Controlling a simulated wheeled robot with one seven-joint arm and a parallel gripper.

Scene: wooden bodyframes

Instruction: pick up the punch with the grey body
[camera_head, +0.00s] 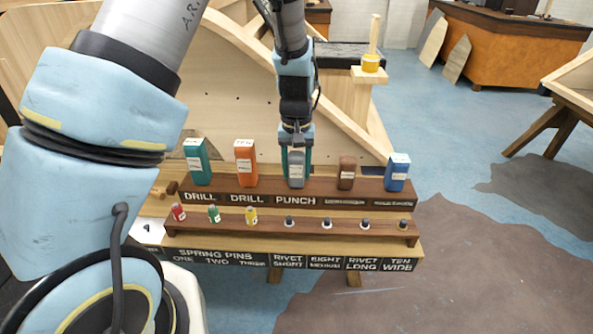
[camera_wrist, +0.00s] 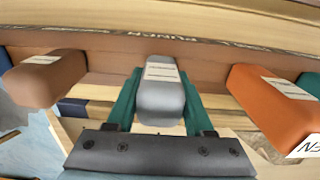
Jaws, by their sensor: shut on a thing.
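The punch with the grey body (camera_head: 296,170) stands upright in the middle of the upper row of the brown rack, above the label PUNCH. In the wrist view the grey punch (camera_wrist: 160,95) sits between the two green fingers of my gripper (camera_wrist: 158,108). My gripper (camera_head: 297,150) reaches down from above in the head view and is shut on the punch's grey body. I cannot tell whether the punch's lower end still touches the rack.
An orange drill (camera_head: 245,163) and a green drill (camera_head: 197,162) stand left of the punch. A brown tool (camera_head: 346,173) and a blue tool (camera_head: 397,172) stand right. Several small pins line the lower shelf (camera_head: 290,230). A wooden frame (camera_head: 225,70) rises behind.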

